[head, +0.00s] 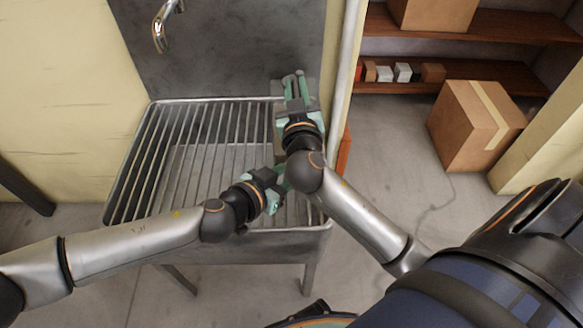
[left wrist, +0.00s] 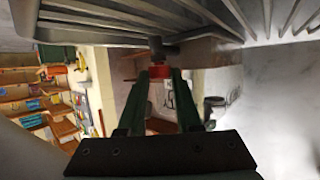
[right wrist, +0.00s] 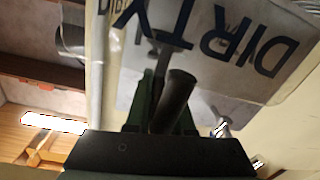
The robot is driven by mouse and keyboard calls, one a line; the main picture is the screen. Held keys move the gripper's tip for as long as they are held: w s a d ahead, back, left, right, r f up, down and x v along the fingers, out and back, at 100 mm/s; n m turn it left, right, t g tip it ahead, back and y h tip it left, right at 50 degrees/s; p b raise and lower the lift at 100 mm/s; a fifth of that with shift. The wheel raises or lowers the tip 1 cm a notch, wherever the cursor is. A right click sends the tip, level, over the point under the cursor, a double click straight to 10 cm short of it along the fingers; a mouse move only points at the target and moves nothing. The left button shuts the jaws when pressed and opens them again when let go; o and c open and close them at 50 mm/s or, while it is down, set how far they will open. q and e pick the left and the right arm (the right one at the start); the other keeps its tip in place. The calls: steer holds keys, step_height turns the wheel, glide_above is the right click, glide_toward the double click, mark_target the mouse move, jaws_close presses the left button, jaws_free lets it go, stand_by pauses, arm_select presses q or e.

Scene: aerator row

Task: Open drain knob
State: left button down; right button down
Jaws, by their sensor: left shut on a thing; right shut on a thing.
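My left gripper (head: 277,183) is at the right front part of the metal sink (head: 135,160). In the left wrist view its two green fingers are shut on a small red knob (left wrist: 160,72) with a dark stem, below the sink's underside. The red knob is hidden in the head view. My right gripper (head: 295,85) is at the sink's back right corner. In the right wrist view its fingers are shut on a dark cylindrical handle (right wrist: 173,100), in front of a pale panel lettered "DIRTY" (right wrist: 235,45).
A faucet (head: 160,32) hangs from the grey back wall above the sink. A pale post (head: 345,60) rises just right of the right gripper. A cardboard box (head: 472,125) stands on the floor below wooden shelves (head: 490,75). The floor between sink and box is clear.

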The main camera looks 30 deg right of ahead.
arm_select(q)
steer(key=shift+s+d+r+n+t+y, duration=0.15)
steer(key=shift+s+n+t, duration=0.1)
steer(key=shift+n+t, duration=0.2)
steer(key=shift+s+d+r+n+t+y, duration=0.1)
steer(key=shift+s+d+n+t+y, duration=0.1)
steer(key=shift+n+t, duration=0.25)
steer(key=shift+n+t+y, duration=0.45)
steer(key=shift+n+t, duration=0.25)
steer(key=shift+t, duration=0.1)
steer(key=shift+w+a+n+t+y, duration=0.1)
steer(key=shift+n+t+y, duration=0.2)
steer(key=shift+n+t, duration=0.1)
steer(key=c, duration=0.9)
jaws_free()
steer(key=shift+c, duration=0.2)
steer(key=shift+o, duration=0.4)
steer(key=shift+f, duration=0.15)
steer(key=shift+a, duration=0.15)
steer(key=v, duration=1.2)
